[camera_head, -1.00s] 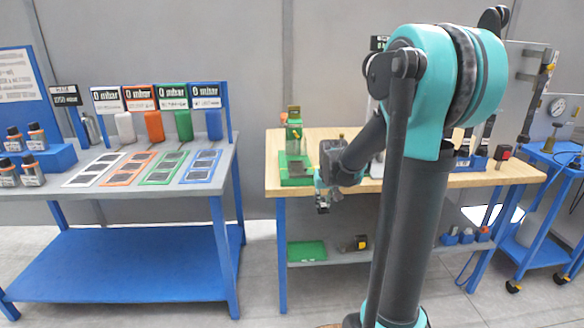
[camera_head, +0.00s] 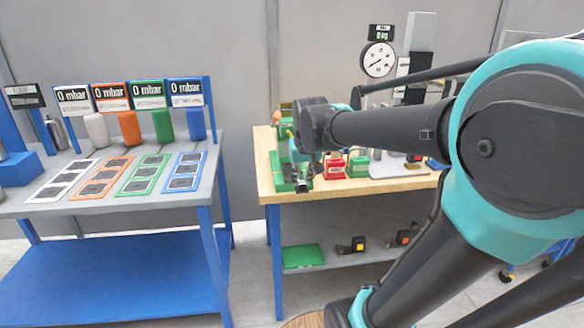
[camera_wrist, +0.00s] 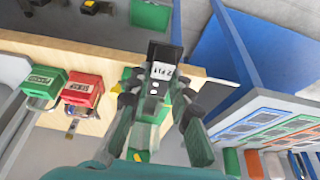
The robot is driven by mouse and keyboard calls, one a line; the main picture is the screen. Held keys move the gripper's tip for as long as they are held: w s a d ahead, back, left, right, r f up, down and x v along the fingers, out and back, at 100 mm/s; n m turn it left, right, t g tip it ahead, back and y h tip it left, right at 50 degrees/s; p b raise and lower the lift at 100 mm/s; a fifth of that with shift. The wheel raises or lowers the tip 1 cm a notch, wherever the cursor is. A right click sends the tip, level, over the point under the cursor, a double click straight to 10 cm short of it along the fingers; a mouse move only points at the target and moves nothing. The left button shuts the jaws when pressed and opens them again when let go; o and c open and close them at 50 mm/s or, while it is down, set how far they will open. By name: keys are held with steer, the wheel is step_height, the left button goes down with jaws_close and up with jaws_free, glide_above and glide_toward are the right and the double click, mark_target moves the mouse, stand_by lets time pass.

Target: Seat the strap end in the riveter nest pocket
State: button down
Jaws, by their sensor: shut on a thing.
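My gripper (camera_wrist: 163,100) is shut on a dark strap end (camera_wrist: 158,52) with a small white label, seen between its fingers in the wrist view. In the head view my gripper (camera_head: 303,178) is small, at the left end of the wooden bench, beside the green riveter (camera_head: 283,165). The riveter is partly hidden behind my wrist. Green and yellow parts show behind the fingers in the wrist view. The nest pocket cannot be made out, and I cannot tell whether the strap end touches it.
A red box (camera_wrist: 83,90) and a green box (camera_wrist: 43,83) stand on the wooden bench (camera_head: 262,160) near the gripper. A dial gauge (camera_head: 378,60) stands farther right. A blue-legged table (camera_head: 205,165) with coloured frames is at left, across a gap. A green tray (camera_head: 303,256) lies on the lower shelf.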

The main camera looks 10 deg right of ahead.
steer(key=w, duration=1.4)
steer(key=shift+w, duration=0.25)
steer(key=shift+w+f, duration=0.25)
steer(key=shift+f, duration=1.5)
steer(key=shift+s+f, duration=0.1)
steer(key=shift+f, duration=0.05)
steer(key=c, duration=1.4)
jaws_free()
steer(key=shift+o, duration=0.2)
